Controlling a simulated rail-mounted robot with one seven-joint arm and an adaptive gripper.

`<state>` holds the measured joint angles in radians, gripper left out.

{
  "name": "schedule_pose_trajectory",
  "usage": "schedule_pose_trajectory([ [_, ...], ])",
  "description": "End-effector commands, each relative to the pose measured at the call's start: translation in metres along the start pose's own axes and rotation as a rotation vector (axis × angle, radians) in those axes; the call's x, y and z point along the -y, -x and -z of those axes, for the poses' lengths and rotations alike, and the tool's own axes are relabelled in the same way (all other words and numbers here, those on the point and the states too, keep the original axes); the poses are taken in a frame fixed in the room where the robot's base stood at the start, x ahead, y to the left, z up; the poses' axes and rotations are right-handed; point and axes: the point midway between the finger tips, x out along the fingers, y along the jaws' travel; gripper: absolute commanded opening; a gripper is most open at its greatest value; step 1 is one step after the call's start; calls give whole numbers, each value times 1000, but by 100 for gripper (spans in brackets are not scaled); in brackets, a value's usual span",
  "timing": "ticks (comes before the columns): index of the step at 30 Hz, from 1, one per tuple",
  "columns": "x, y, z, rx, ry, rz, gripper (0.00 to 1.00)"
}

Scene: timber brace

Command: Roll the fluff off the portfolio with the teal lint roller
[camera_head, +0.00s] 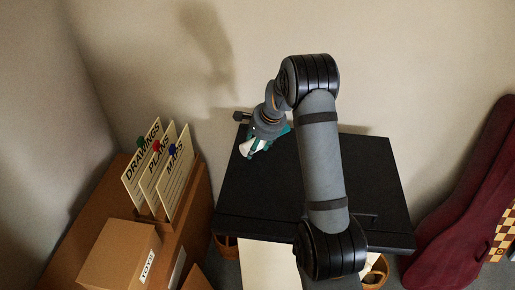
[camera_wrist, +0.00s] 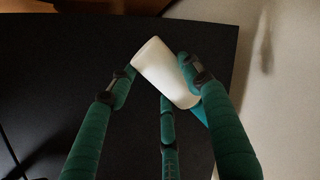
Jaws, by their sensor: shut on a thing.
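The black portfolio (camera_head: 260,190) lies flat in the middle of the head view, and its dark surface fills much of the wrist view (camera_wrist: 60,60). My gripper (camera_head: 262,142) is at its far left corner, close to the wall. Its green fingers are shut on the teal lint roller, whose white roll (camera_wrist: 162,70) shows between them in the wrist view. A bit of teal (camera_wrist: 199,112) shows at the roll's lower end. The white roll also shows in the head view (camera_head: 247,147). I cannot tell whether the roll touches the portfolio. I can make out no fluff.
At left, a wooden unit holds upright cards marked DRAWINGS, PLANS and MAPS (camera_head: 160,170) and a cardboard box marked TOYS (camera_head: 120,255). A dark red case (camera_head: 460,220) leans at right. The wall (camera_head: 400,50) stands close behind the portfolio. Baskets (camera_head: 376,272) sit below.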

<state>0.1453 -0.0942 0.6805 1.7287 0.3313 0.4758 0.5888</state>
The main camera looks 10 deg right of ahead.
Motion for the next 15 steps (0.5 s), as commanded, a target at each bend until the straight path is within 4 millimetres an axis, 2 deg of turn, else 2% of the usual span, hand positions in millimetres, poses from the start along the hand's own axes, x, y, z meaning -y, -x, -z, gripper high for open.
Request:
schedule_pose_trajectory([
  [15,16,46,3,1,-6,-4,25],
])
